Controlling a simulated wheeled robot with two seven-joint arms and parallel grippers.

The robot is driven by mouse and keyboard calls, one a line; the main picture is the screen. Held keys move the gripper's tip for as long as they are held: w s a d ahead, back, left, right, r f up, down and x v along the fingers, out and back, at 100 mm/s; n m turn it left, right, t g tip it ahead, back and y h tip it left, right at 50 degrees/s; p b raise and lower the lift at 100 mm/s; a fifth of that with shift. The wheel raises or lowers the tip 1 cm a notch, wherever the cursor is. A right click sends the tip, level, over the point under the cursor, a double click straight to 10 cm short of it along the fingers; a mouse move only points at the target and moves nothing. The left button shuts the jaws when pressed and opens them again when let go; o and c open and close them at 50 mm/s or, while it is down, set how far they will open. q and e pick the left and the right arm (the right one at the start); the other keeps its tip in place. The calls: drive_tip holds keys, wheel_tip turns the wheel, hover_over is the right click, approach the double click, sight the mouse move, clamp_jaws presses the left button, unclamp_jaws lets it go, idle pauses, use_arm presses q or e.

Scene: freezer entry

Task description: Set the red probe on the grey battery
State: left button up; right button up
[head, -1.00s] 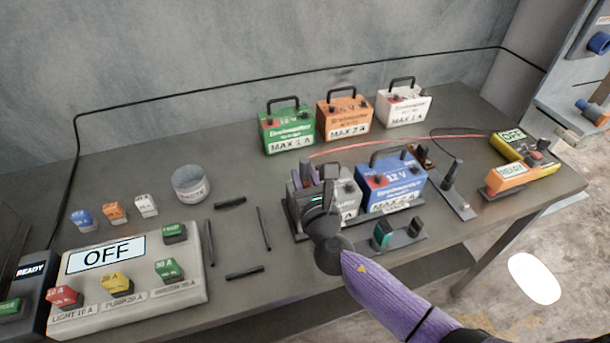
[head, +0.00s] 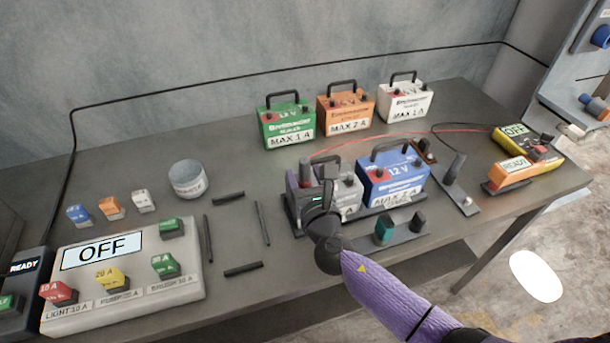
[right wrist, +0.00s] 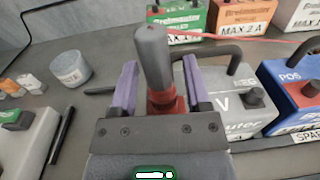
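The red probe (right wrist: 156,60) has a dark grey handle and a red lower collar. In the right wrist view it stands nearly upright between the purple fingers of my right gripper (right wrist: 158,88). The fingers look spread, with a visible gap on the left side. The grey battery (right wrist: 222,105) is just behind and to the right; its left end is hidden by my gripper. In the head view my right gripper (head: 309,185) is over the left end of the grey battery (head: 348,190). The probe's tip is hidden, so contact cannot be told. My left gripper is not in view.
A blue battery (head: 392,180) stands close right of the grey one. Green (head: 288,127), orange (head: 346,112) and white (head: 405,102) batteries stand behind. A yellow meter (head: 535,150) and dark probe (head: 456,166) are at right. A control box (head: 120,300) reading OFF is at left.

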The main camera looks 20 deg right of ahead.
drive_tip(key=shift+o, duration=0.4)
drive_tip(key=shift+s, duration=0.25)
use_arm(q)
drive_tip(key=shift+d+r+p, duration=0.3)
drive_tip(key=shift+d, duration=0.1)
use_arm(e)
drive_tip(key=s, duration=0.9)
drive_tip(key=shift+s, duration=0.25)
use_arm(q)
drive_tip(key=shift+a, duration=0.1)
